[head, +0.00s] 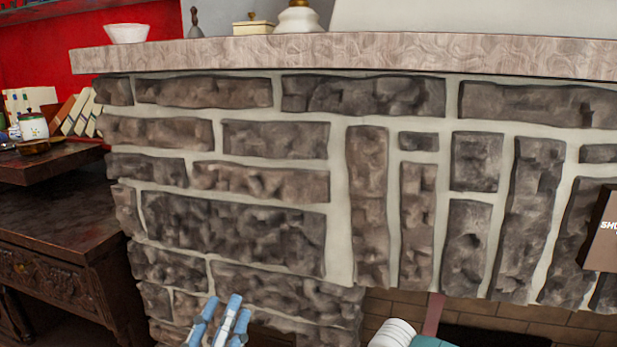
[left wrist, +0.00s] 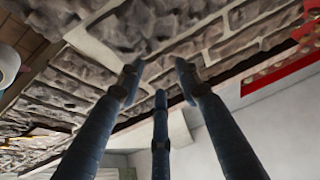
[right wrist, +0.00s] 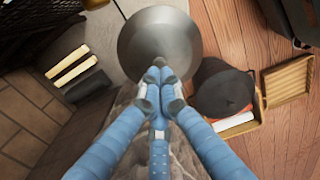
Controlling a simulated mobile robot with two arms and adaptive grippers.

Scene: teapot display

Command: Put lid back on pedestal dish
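A round, smooth grey lid (right wrist: 160,35) shows in the right wrist view, straight beyond the fingertips. My right gripper (right wrist: 160,74) has its fingers drawn together at the near part of the lid; the grip point is hidden by the fingers. In the head view only a little of my right arm (head: 392,334) shows at the bottom edge. My left gripper (head: 224,308) is low in front of the stone wall. Its fingers are spread and empty, as the left wrist view (left wrist: 158,85) shows. I cannot clearly identify the pedestal dish.
The stone mantel (head: 400,55) crosses the view above my grippers. A white bowl (head: 126,33), a small yellowish box (head: 253,25) and a cut-off white-and-gold vessel (head: 299,18) stand on it. A dark wooden cabinet (head: 60,225) is at left. A brown box (head: 603,230) is at right.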

